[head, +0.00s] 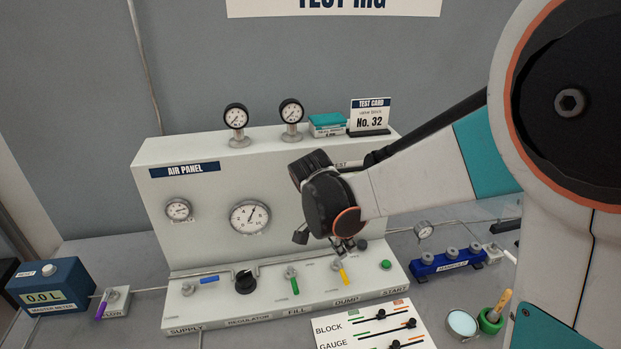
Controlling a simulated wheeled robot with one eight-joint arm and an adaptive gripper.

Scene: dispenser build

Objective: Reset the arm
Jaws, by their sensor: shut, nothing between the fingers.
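My arm reaches in from the right, and its wrist hangs in front of the white air panel (285,178). My gripper (343,246) points down, small and partly hidden behind the wrist, above the panel's lower ledge. It is shut and empty. It overlaps the area above the yellow dump lever (342,274) in the picture; I cannot tell the gap between them. The green fill lever (294,284), black regulator knob (245,282) and blue supply lever (209,280) stand to the left along the ledge. The green start button (386,265) is to the right.
The test card (370,115) and two small gauges stand on top of the panel. A blue master meter (50,285) is at the left. A blue manifold (447,263), a round dish (462,323) and a block/gauge slider board (372,328) lie at the front right.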

